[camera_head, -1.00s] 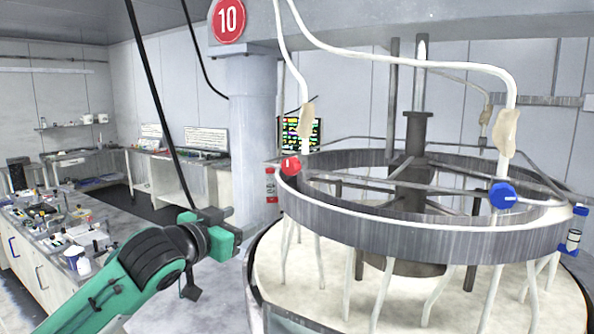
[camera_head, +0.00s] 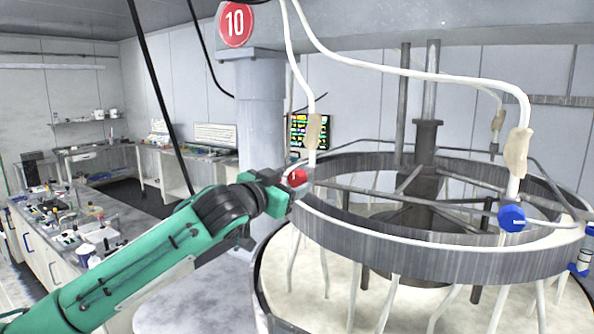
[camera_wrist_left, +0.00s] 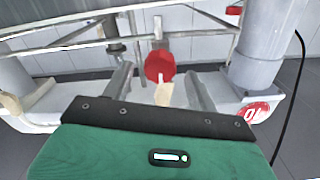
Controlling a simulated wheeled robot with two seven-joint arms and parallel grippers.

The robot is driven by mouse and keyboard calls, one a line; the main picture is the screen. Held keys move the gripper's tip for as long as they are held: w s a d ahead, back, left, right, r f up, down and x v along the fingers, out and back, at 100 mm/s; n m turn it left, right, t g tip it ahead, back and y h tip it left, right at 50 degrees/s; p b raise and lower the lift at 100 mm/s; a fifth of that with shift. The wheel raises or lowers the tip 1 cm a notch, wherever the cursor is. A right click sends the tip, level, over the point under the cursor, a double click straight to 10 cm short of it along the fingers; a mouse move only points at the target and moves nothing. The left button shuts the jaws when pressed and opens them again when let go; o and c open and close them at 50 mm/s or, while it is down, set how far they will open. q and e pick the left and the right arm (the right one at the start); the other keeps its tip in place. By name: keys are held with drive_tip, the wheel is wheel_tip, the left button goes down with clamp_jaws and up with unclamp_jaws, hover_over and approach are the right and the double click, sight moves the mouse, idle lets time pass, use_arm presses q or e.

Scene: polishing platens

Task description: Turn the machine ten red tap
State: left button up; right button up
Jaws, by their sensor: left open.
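The red tap (camera_head: 297,178) sits on the rim of the round metal ring of the machine marked with a red "10" sign (camera_head: 236,24). My left gripper (camera_head: 284,186) is right beside the tap, on its left side in the head view. In the left wrist view the red tap (camera_wrist_left: 160,66) shows between the two open fingers (camera_wrist_left: 158,86), near their tips. I cannot tell whether a finger touches it. A pale hose piece shows by the tap. My right gripper is not in view.
A blue tap (camera_head: 512,218) sits on the ring's front right. White hoses (camera_head: 420,76) run from above to both taps. The grey column (camera_head: 261,115) stands behind my left gripper. Cluttered benches (camera_head: 70,235) are at the left.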

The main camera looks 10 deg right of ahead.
sight(294, 180)
use_arm(q)
drive_tip(key=shift+p+x, duration=0.5)
drive_tip(key=shift+x, duration=1.35)
drive_tip(key=c, duration=1)
